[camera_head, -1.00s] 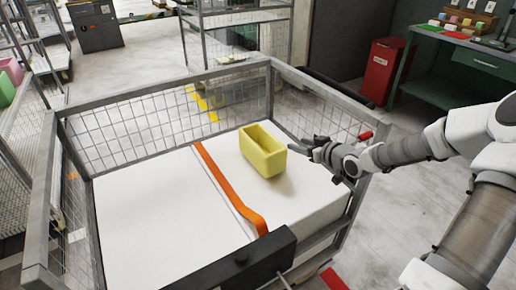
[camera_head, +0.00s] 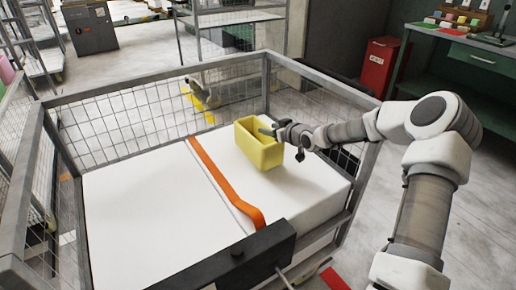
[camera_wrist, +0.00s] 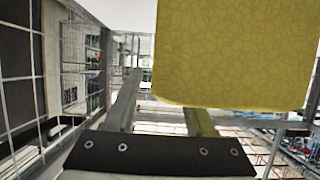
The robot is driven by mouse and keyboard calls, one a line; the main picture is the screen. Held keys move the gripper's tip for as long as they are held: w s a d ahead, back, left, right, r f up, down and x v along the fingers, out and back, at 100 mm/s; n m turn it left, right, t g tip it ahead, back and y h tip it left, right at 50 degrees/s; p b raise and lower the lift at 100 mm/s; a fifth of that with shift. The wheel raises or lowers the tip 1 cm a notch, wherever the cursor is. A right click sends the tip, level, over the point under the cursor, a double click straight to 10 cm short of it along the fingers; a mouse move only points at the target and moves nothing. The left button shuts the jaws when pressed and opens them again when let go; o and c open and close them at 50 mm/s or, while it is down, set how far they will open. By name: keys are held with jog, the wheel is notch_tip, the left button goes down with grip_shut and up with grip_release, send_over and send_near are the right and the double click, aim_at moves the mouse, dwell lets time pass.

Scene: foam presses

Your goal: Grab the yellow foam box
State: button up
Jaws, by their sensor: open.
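The yellow foam box (camera_head: 262,153), an open-topped block, sits upright on the white surface inside a mesh-sided cart. My gripper (camera_head: 276,132) is open at the box's upper right side, with a fingertip reaching over its rim. In the wrist view the yellow box (camera_wrist: 235,55) fills the upper right, close to the camera. My gripper (camera_wrist: 162,112) shows there with two spread fingers. The left finger is clear of the box, beside its edge; the right finger's tip is hidden by the box. I cannot tell whether either finger touches it.
The mesh cart (camera_head: 150,86) has raised rails around the white surface (camera_head: 140,215). An orange strap (camera_head: 222,178) crosses it left of the box. A black block (camera_head: 235,258) is at the near edge. A red cabinet (camera_head: 382,68) and green workbench (camera_head: 450,65) stand behind right.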

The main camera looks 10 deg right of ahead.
jog(key=shift+x, duration=1.05)
grip_shut()
dwell(0.6)
